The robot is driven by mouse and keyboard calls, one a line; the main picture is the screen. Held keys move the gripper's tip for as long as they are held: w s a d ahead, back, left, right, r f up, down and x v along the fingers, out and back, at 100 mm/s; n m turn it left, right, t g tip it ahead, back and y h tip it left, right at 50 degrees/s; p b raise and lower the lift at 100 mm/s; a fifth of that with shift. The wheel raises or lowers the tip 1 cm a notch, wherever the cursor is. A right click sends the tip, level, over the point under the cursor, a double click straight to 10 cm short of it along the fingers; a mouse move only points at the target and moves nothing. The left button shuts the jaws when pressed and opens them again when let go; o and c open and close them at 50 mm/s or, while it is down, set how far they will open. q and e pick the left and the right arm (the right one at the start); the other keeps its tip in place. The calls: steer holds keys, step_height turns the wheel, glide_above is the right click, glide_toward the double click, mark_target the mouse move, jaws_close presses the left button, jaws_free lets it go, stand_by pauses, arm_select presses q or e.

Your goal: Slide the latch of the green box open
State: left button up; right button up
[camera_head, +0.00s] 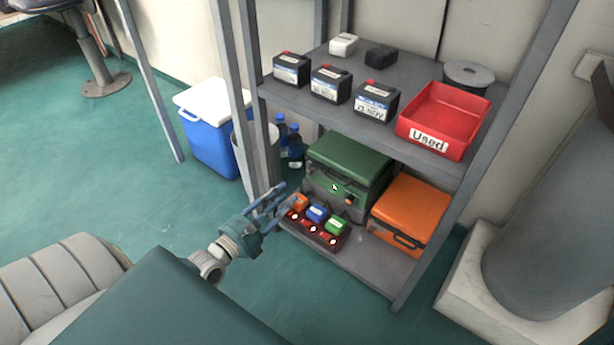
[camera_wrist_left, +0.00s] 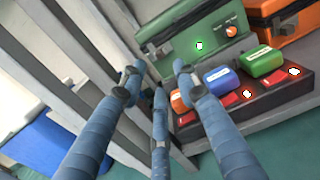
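The green box (camera_head: 352,158) stands on the lower shelf with its lid shut. It also shows at the top of the left wrist view (camera_wrist_left: 180,37). A small pale spot with a green tint (camera_head: 334,187) is on its front face, left of an orange knob (camera_head: 349,200); the knob also shows in the left wrist view (camera_wrist_left: 231,32). I cannot make out the latch's position. My left gripper (camera_head: 280,192) is in front of the shelf, to the left of the box and apart from it. Its blue fingers (camera_wrist_left: 157,72) are spread and empty. My right gripper is not in view.
A dark red panel (camera_wrist_left: 268,102) with orange, blue and green blocks lies before the green box. An orange box (camera_head: 412,208) stands to the right. Grey shelf posts (camera_head: 262,125) rise close to my left gripper. The upper shelf holds batteries and a red tray (camera_head: 447,112).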

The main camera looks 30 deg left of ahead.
mark_target(308, 173)
arm_select(q)
steer(key=shift+w+a+f+b, duration=0.1)
steer(key=shift+w+f+b, duration=0.15)
steer(key=shift+w, duration=0.35)
steer(key=w+b, duration=0.1)
steer(key=w, duration=0.1)
steer(key=w+b, duration=0.1)
steer(key=w, duration=0.2)
steer(key=w+b, duration=0.2)
steer(key=w, duration=0.1)
steer(key=shift+w+d, duration=0.25)
steer(key=shift+d, duration=0.1)
steer(key=shift+w+r, duration=0.15)
steer(key=shift+w, duration=0.4)
